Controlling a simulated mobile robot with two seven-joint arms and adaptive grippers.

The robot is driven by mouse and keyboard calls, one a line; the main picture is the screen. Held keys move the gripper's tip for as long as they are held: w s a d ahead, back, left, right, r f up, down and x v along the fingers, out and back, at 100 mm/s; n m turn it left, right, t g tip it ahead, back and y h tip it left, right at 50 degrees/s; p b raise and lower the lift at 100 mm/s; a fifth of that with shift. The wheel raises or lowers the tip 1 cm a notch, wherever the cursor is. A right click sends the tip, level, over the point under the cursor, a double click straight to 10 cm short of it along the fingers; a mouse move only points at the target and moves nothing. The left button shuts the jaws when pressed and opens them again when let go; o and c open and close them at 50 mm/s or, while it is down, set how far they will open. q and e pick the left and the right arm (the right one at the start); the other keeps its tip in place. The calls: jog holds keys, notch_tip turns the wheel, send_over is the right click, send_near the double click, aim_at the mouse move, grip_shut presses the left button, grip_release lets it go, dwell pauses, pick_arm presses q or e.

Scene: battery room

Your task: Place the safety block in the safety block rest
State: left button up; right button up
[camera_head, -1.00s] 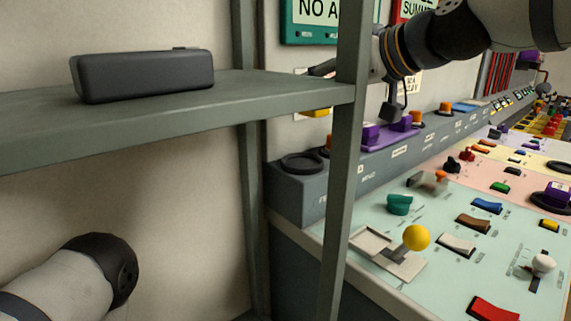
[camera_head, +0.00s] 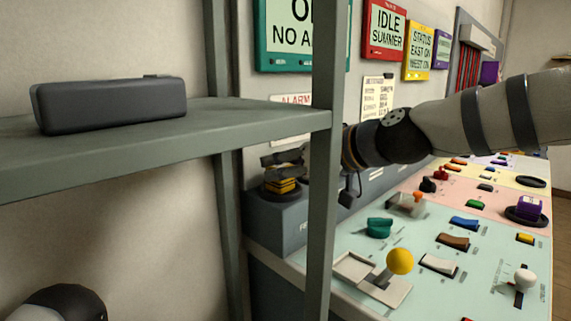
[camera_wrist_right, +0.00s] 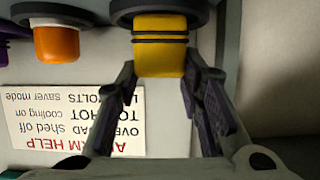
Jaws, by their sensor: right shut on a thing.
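The safety block (camera_head: 283,187) is yellow with black bands and shows at the left end of the grey console ledge. It also shows in the right wrist view (camera_wrist_right: 160,55), between the fingertips. My right gripper (camera_head: 272,163) is shut on it, reaching from the right behind the shelf post. In the wrist view the fingers (camera_wrist_right: 160,76) flank the block's near end. The block is at the dark round ring of the safety block rest (camera_head: 270,196), which also shows in the wrist view (camera_wrist_right: 115,14). Whether it is fully seated is hidden. My left gripper is out of view.
A grey shelf post (camera_head: 324,190) stands in front of my right wrist. A dark case (camera_head: 110,103) lies on the shelf (camera_head: 230,118). The console (camera_head: 350,240) carries several switches and levers. An orange block (camera_wrist_right: 56,42) sits beside the rest in the wrist view.

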jog(key=shift+f, duration=0.25)
jog(key=o, duration=1.2)
jog(key=shift+c, duration=0.2)
jog(key=shift+r, duration=0.25)
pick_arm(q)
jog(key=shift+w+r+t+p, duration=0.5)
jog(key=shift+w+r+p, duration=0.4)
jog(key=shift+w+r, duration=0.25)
pick_arm(e)
jog(key=v, duration=1.2)
